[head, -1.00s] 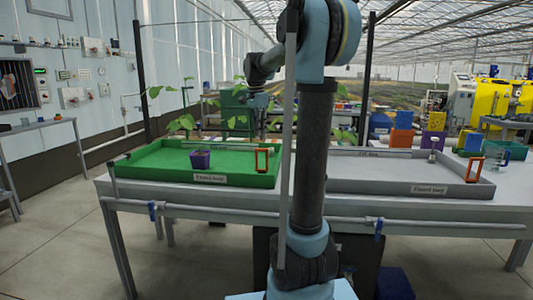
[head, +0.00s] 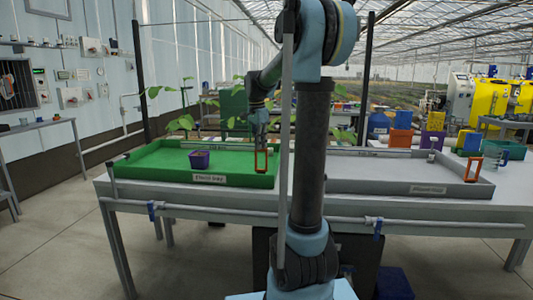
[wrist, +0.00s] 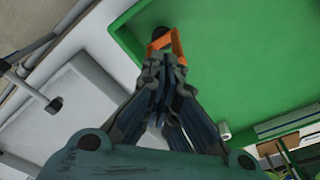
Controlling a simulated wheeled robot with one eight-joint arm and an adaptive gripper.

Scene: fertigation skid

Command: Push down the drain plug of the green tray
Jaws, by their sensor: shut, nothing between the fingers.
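The green tray (head: 150,166) stands on the left part of the bench and fills much of the wrist view (wrist: 255,60). An orange upright frame (head: 261,161) stands at its front right corner. In the wrist view, a dark round piece, which looks like the drain plug (wrist: 160,31), sits in the tray's corner by the orange frame (wrist: 177,45). My gripper (head: 262,145) is shut and empty, pointing down above that corner. Its fingertips (wrist: 166,62) overlap the orange frame in the wrist view; I cannot tell whether they touch it.
A purple pot (head: 199,160) stands in the green tray, left of my gripper. A grey tray (head: 400,170) with another orange frame (head: 473,169) lies to the right. Plants (head: 183,122) stand behind the green tray. Pipes run along the bench front.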

